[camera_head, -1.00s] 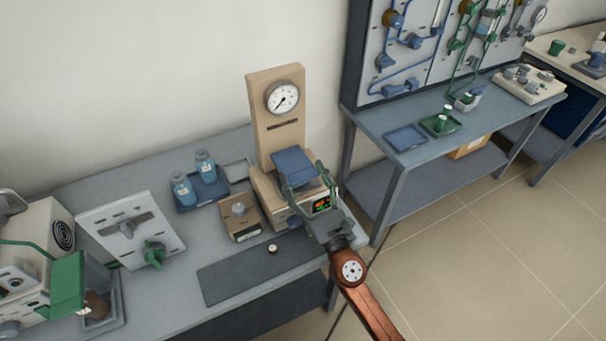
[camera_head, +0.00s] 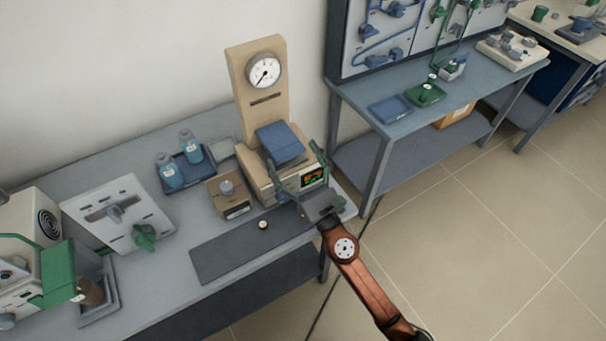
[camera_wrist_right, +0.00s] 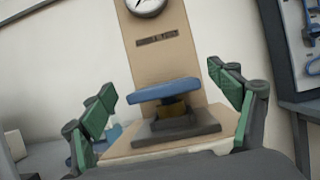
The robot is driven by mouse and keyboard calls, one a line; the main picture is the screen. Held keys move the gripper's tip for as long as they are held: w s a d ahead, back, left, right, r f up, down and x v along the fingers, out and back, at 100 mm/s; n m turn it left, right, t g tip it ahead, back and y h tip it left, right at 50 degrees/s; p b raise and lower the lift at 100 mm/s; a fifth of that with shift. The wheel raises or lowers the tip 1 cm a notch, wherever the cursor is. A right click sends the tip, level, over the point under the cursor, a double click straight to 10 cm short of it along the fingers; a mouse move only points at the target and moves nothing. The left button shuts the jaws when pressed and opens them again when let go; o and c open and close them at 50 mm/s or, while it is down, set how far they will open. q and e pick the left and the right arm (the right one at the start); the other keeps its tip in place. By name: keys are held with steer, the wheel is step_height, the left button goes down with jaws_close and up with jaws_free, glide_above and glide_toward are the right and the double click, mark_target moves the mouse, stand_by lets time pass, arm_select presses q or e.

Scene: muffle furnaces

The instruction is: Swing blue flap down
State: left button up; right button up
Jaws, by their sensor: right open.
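The blue flap (camera_head: 279,142) is a flat blue lid on top of the beige device (camera_head: 255,182) with the tall gauge column. In the right wrist view the flap (camera_wrist_right: 164,90) shows nearly edge-on, slightly tilted, above a dark plate with a brownish-yellow piece beneath it. My right gripper (camera_head: 299,172) is open and empty, in front of the device. In the right wrist view its green-padded fingers (camera_wrist_right: 166,113) stand wide apart to either side of the flap, with no visible contact. My left gripper is out of view.
A dial gauge (camera_head: 264,71) tops the column behind the flap. A small brown box (camera_head: 228,195) stands left of the device, with blue bottles (camera_head: 180,161) in a tray beyond. A dark mat (camera_head: 225,254) lies in front. Floor is clear to the right.

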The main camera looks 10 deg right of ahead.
steer(key=v, duration=1)
steer(key=shift+s, duration=0.2)
steer(key=shift+d+f, duration=0.1)
